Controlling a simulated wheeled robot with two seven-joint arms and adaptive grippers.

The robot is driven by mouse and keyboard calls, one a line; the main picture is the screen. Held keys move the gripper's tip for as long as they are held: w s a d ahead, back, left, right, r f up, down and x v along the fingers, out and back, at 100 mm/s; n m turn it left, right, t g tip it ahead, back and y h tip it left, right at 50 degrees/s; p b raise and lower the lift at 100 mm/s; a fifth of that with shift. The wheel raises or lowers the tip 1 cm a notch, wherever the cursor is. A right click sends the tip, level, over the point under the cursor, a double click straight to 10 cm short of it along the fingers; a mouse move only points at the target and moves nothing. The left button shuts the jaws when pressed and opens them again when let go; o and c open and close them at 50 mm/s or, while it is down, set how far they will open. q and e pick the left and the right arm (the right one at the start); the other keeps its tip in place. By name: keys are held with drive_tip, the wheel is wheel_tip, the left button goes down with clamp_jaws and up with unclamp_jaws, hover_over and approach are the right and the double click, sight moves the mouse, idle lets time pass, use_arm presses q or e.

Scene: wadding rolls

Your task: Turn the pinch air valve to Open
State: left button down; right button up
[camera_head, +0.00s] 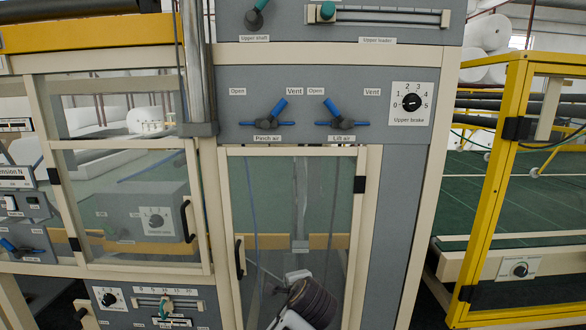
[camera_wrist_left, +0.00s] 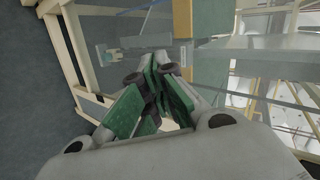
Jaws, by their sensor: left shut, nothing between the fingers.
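The pinch air valve (camera_head: 277,111) is on the grey panel in the head view, above its "Pinch air" label. Its blue lever tilts up and to the right, towards the "Vent" label (camera_head: 294,91). The "Open" label (camera_head: 237,91) is to its upper left. My left gripper (camera_wrist_left: 152,78) shows in the left wrist view, its green-padded fingers closed together with nothing between them. I cannot make out the pinch air valve in that view. Neither gripper can be made out in the head view.
The lift air valve (camera_head: 334,112) is just right of the pinch air valve, its lever tilted up-left. The upper brake dial (camera_head: 411,103) is further right. A glazed door (camera_head: 300,200) with a black handle is below. A yellow frame (camera_head: 495,190) stands at right.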

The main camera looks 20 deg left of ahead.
sight(275, 113)
use_arm(q)
drive_tip(key=w+d+r+m+t+y, duration=0.1)
drive_tip(key=w+r+t+y, duration=0.1)
drive_tip(key=r, duration=1)
drive_tip(key=w+d+r+m+t+y, duration=0.2)
drive_tip(key=r+y, duration=0.2)
drive_tip(key=r, duration=0.9)
drive_tip(key=w+d+r+m+t+y, duration=0.1)
drive_tip(key=r+y, duration=0.3)
drive_tip(key=r, duration=0.8)
drive_tip(key=shift+w+d+r+m+t, duration=0.4)
drive_tip(key=shift+w+d+t, duration=0.1)
drive_tip(key=shift+w+d, duration=0.25)
drive_tip(key=shift+w, duration=0.1)
drive_tip(key=p+x, duration=0.2)
drive_tip(key=x, duration=0.3)
drive_tip(key=p+x, duration=0.1)
drive_tip(key=x, duration=0.5)
drive_tip(key=shift+s+a+r+p, duration=0.2)
drive_tip(key=shift+s+p, duration=0.15)
drive_tip(key=shift+s, duration=0.05)
drive_tip(key=shift+a+r+p, duration=0.5)
drive_tip(key=shift+a+r, duration=0.3)
drive_tip(key=shift+a, duration=0.25)
drive_tip(key=shift+a+n, duration=0.2)
drive_tip(key=shift+n, duration=0.1)
